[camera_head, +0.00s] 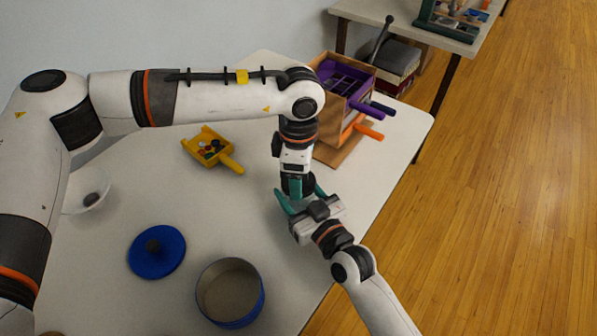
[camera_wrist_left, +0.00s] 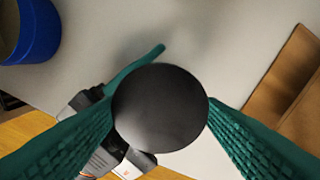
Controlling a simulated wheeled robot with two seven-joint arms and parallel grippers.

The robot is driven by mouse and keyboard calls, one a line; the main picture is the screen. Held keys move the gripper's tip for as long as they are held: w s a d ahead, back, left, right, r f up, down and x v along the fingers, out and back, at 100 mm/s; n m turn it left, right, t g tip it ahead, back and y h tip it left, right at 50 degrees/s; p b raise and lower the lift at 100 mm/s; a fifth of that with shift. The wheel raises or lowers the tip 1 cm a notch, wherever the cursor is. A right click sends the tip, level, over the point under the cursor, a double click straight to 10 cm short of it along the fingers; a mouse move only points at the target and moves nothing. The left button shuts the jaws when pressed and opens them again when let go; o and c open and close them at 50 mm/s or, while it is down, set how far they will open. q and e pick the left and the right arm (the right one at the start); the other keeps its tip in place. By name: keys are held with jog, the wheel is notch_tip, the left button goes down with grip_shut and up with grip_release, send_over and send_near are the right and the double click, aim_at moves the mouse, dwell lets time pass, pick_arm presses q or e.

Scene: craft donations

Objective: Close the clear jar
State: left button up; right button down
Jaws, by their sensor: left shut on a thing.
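My left gripper (camera_head: 297,188) is shut on a round black piece, and the left wrist view shows this black piece (camera_wrist_left: 160,107) between its two teal fingers. What lies under the black piece is hidden. My right gripper (camera_head: 300,194) is just below, with its fingers spread wide to either side of the left gripper's tip. In the left wrist view one right finger (camera_wrist_left: 135,70) shows beyond the black piece. I cannot make out a clear jar for certain. A clear round piece (camera_head: 72,206) with a dark middle lies at the left, partly behind my left arm.
A blue pot (camera_head: 261,297) stands open at the front, with a blue lid (camera_head: 145,262) lying beside it. A yellow scoop (camera_head: 233,166) holds several small pieces. A purple and orange box (camera_head: 327,75) stands at the back right. Bare white tabletop lies between them.

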pick_arm(q)
jog(key=m, duration=2.5)
jog(key=shift+m, duration=0.4)
jog(key=m, duration=0.3)
jog(key=shift+m, duration=0.4)
jog(key=o, duration=0.9)
